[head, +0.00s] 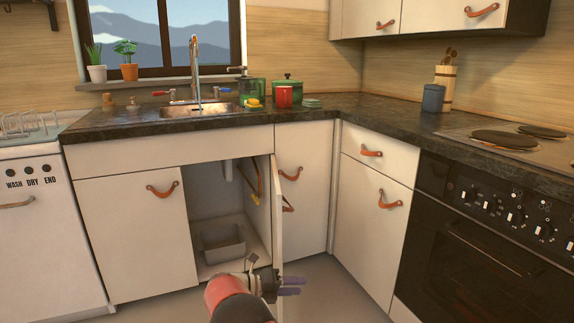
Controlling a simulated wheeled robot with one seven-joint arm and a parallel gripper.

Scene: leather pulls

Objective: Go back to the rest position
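My gripper (291,286) is low in the head view, at the bottom edge of the open sink cabinet door (277,235). The gripper body overlaps the lower part of the door in the picture. I cannot tell whether they touch.
The open cabinet holds a grey bin (221,243). A closed door (135,240) is left of the opening. The oven (480,250) and right-hand cabinets (375,230) stand at the right. Bare floor (335,290) shows right of the gripper.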

